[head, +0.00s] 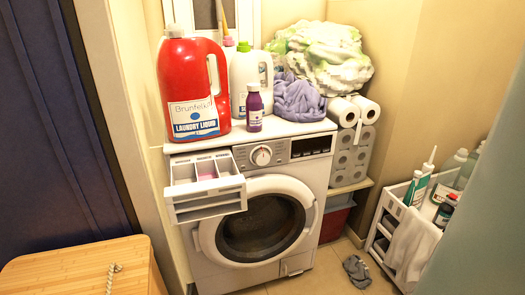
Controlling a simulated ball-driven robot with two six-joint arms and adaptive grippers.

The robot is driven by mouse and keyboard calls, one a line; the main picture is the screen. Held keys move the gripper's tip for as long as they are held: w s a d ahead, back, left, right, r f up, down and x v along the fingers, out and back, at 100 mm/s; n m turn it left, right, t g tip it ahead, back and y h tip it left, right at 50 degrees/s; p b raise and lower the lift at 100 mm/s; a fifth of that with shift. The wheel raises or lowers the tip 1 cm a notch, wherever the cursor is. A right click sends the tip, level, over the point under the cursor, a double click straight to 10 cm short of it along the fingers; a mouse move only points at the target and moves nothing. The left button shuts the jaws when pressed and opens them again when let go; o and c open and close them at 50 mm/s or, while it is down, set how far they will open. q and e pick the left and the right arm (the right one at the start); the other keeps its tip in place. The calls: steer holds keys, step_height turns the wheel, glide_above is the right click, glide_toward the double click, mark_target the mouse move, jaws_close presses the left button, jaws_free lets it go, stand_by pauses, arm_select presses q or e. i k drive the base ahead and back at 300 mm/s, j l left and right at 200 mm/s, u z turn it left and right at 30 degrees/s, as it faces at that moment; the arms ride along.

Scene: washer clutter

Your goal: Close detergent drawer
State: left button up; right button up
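The white detergent drawer (207,187) is pulled out from the upper left of the washing machine's front. Its compartments are visible from above, and a pinkish patch shows in the middle one. The white washing machine (312,175) stands against the back wall with its round door (262,226) closed. The control dial (262,156) sits just right of the drawer. Neither of my grippers shows in the head view.
A red detergent jug (194,85), a white jug (240,82), a purple bottle (254,108) and lilac cloth (299,98) crowd the machine's top. Paper rolls (352,150) stand right of it. A wooden-lidded box (75,268) is front left; a white cart (405,225) is right.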

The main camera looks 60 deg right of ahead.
mark_target(208, 184)
steer(key=l+z, duration=0.15)
steer(key=z, duration=1.15)
steer(key=i+j, duration=0.05)
